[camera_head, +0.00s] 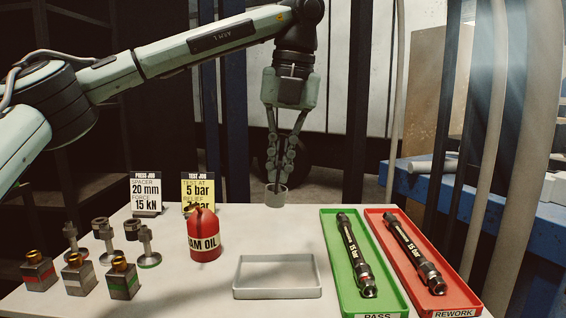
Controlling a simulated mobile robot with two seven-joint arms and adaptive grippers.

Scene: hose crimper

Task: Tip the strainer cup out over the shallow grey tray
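The strainer cup (276,198) is a small grey cylinder, upright behind the tray in the picture, near the table's back edge. My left gripper (279,176) points down with its fingers close together at the cup's rim, and appears shut on it. I cannot tell how high the cup is above the table. The shallow grey tray (278,293) lies at the front middle of the table and looks empty. The inside of the cup is hidden. My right gripper is out of view.
A red oil can (203,240) stands left of the grey tray. A green tray (332,262) and a red tray (455,293), each with a hose, lie to the right. Small blocks and fittings (78,274) stand at left. Two job cards (146,191) stand behind.

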